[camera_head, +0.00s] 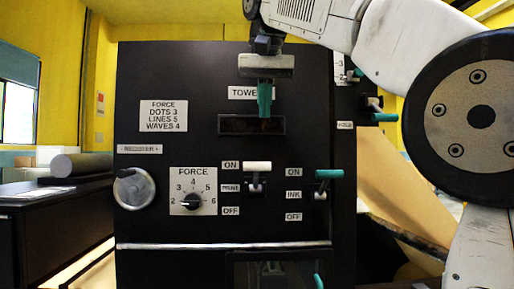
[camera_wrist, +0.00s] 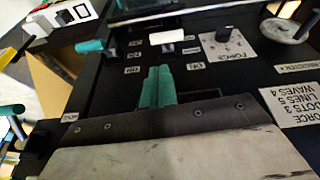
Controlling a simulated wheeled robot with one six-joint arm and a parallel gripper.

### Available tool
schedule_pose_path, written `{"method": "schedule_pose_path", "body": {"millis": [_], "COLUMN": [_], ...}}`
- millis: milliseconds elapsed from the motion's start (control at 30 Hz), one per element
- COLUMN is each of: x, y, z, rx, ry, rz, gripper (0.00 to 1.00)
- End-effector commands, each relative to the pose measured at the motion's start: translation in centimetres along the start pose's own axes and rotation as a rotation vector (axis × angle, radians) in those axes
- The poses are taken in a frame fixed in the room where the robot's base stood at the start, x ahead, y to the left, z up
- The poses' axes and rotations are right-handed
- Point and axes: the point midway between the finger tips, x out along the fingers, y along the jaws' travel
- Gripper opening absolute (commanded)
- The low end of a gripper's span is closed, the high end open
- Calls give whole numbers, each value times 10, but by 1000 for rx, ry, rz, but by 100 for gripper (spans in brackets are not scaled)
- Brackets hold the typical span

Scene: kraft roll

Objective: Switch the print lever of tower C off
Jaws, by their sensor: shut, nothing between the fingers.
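A black tower panel faces me in the head view, with a sign reading "TOWE" (camera_head: 243,93); its letter is hidden behind my gripper. The print lever has a white handle (camera_head: 257,166), level with the ON label and above PRINT and OFF. It also shows in the wrist view (camera_wrist: 166,38). My gripper (camera_head: 264,114) has teal fingers, shut and empty, pointing down in front of the dark display window. In the head picture it is above the white handle, apart from it. The shut fingers also show in the wrist view (camera_wrist: 159,72).
The teal ink lever (camera_head: 329,174) is right of the print lever, level with its ON label. A force dial (camera_head: 193,202) and a round metal knob (camera_head: 134,189) are to the left. A silver rail (camera_head: 222,245) crosses below. Brown paper (camera_head: 405,190) slopes at the right.

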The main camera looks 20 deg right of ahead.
Motion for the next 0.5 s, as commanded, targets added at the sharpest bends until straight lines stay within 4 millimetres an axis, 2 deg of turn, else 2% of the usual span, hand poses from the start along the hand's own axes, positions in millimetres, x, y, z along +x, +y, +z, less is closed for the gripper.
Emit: {"method": "schedule_pose_path", "body": {"millis": [33,167,500], "x": [-8,-23,-31], "y": [-5,-11,-13], "z": [-11,-23,-27], "rx": [15,47,65], "ry": [12,29,40], "rz": [-1,-4,-5], "gripper": [0,0,0]}}
